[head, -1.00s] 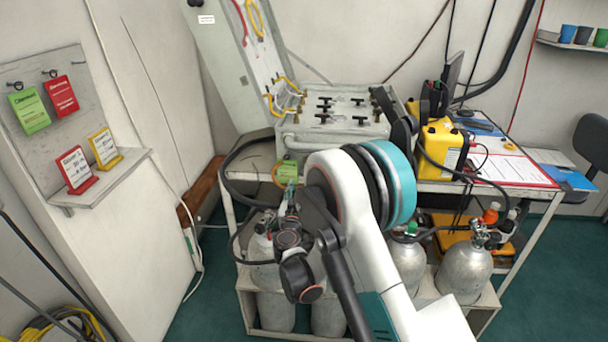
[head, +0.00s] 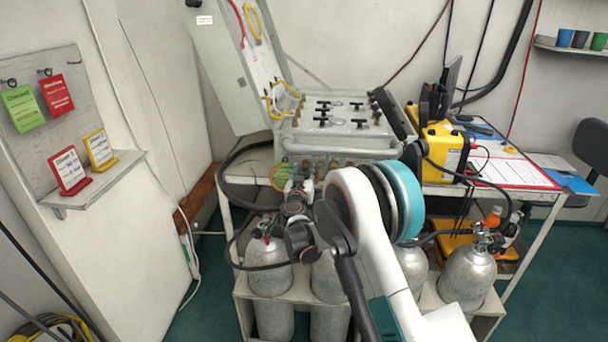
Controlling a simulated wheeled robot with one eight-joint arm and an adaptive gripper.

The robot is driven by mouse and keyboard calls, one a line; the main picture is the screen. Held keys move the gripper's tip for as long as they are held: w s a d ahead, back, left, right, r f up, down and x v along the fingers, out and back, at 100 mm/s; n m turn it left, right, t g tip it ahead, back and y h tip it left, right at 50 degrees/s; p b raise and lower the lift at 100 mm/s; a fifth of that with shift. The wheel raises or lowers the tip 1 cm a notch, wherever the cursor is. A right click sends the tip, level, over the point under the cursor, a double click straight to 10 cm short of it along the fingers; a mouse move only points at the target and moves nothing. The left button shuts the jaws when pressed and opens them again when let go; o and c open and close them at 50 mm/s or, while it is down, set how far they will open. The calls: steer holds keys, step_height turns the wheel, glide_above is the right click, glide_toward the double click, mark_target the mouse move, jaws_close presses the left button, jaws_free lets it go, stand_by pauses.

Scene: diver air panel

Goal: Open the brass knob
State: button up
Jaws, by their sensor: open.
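The grey air panel (head: 345,142) sits on the table with its lid raised. Small brass-coloured fittings (head: 320,165) line its front face, and black T-handles (head: 360,123) stand on its top. I cannot tell which fitting is the brass knob; my arm hides part of the row. My gripper (head: 297,180) is open, close in front of the panel's front left part, just below the fittings. Its fingertips are small and partly hidden, so contact cannot be told.
Grey gas cylinders (head: 467,278) stand on a low rack under the table. A yellow case (head: 440,150) stands right of the panel. A black hose (head: 240,165) loops at the left. Cards stand on a wall shelf (head: 100,185) at the left.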

jaws_close()
steer(key=n, duration=0.5)
steer(key=shift+n, duration=0.3)
steer(key=n, duration=0.5)
steer(key=shift+n, duration=0.3)
stand_by(0.5)
jaws_free()
